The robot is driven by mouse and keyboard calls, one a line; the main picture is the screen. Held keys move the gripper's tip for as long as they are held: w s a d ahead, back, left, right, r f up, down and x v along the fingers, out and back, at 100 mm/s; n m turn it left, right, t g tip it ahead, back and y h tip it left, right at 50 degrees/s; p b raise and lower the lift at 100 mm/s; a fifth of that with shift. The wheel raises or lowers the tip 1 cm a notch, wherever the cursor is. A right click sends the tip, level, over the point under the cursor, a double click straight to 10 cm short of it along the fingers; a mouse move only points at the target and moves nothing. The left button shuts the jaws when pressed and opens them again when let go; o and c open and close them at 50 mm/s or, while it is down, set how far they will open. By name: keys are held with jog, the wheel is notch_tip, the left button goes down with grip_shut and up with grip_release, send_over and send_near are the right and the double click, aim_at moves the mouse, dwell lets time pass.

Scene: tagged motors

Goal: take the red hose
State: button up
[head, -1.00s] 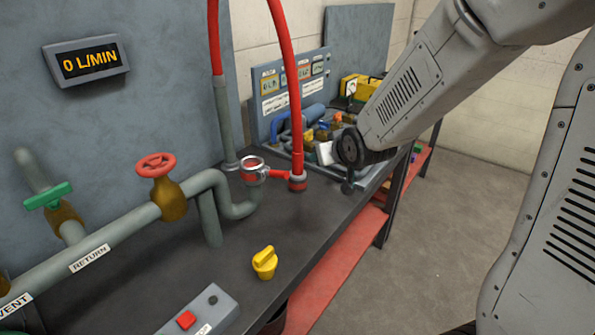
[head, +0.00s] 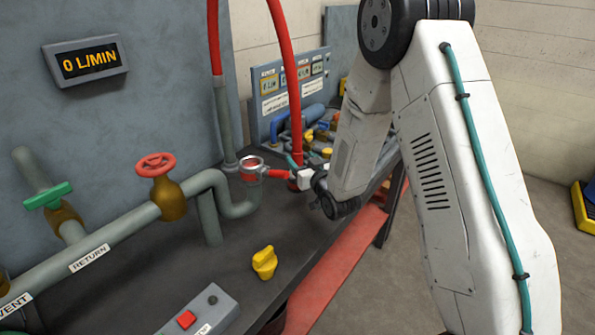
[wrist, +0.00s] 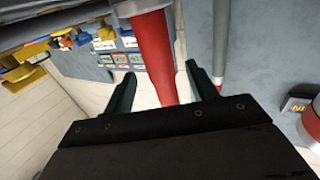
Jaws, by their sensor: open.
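In the wrist view the hose (wrist: 152,50) runs between the two green fingers of my gripper (wrist: 160,74), with a gap to each side. The fingers are apart and not closed on it. I cannot tell exactly how deep the hose sits between them.
Pipes with a red valve wheel (head: 156,166) and a green handle (head: 48,195) stand left. A yellow knob (head: 264,262) and a button box (head: 205,312) are on the front bench.

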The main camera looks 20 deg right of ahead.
jog(key=w, duration=0.3)
jog(key=shift+w+a, duration=0.25)
jog(key=shift+a, duration=0.1)
grip_shut()
